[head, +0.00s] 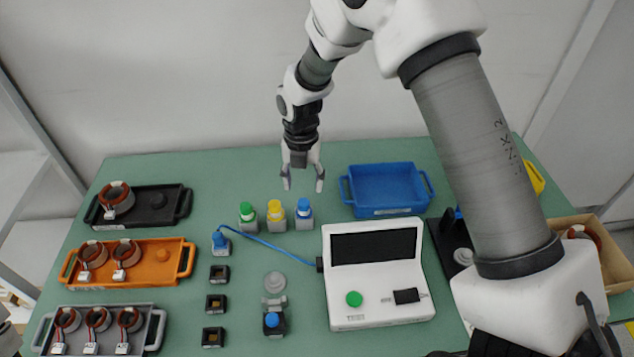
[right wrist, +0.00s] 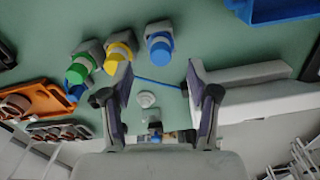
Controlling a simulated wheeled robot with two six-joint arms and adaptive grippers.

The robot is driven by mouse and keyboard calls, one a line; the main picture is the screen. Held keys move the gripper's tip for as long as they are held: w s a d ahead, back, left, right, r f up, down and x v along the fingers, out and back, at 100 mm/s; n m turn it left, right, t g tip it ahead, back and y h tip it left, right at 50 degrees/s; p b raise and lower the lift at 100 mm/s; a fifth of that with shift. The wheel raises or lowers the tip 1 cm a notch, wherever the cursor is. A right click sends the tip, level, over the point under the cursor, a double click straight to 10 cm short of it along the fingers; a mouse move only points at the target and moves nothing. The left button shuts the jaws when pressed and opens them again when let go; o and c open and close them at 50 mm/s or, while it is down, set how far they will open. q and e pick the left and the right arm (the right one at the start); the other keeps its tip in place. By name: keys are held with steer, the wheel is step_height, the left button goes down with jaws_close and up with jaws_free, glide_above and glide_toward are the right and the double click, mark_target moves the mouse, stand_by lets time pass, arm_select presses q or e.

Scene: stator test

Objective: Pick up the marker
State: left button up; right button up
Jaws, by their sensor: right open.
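Three capped markers stand in grey holders near the back middle of the table: a green one (head: 247,211), a yellow one (head: 275,209) and a blue one (head: 304,208). In the right wrist view the green (right wrist: 78,72), yellow (right wrist: 117,55) and blue (right wrist: 159,47) caps show at the upper left and top. My right gripper (head: 303,186) is open and empty, pointing down above the blue and yellow markers. In the right wrist view its two fingers (right wrist: 157,80) are spread wide, with nothing between them. My left gripper is out of view.
A blue tray (head: 420,207) lies right of the markers. A white tester (head: 333,297) with a dark screen stands in front. Black, orange (head: 110,281) and grey trays hold stators at left. A blue cable (head: 268,244) crosses the mat, near small black blocks.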

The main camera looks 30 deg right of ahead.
mark_target(304, 202)
steer(key=shift+w+d+f, duration=0.25)
steer(key=shift+d+f, duration=0.05)
steer(key=shift+d, duration=0.05)
steer(key=shift+s+a+f+p, duration=0.7)
steer(key=shift+s+a+f, duration=0.15)
steer(key=shift+a, duration=0.1)
steer(key=shift+f+p, duration=0.45)
steer(key=shift+f, duration=0.3)
steer(key=f, duration=0.2)
steer(key=d+f, duration=0.1)
steer(key=shift+w+f, duration=0.3)
steer(key=shift+w, duration=0.1)
steer(key=shift+s+r, duration=0.1)
steer(key=shift+s+a+r, duration=0.1)
steer(key=shift+a+r, duration=0.05)
steer(key=shift+a, duration=0.05)
steer(key=c, duration=0.4)
steer(key=shift+s+a, duration=0.1)
steer(key=c, duration=0.5)
jaws_close()
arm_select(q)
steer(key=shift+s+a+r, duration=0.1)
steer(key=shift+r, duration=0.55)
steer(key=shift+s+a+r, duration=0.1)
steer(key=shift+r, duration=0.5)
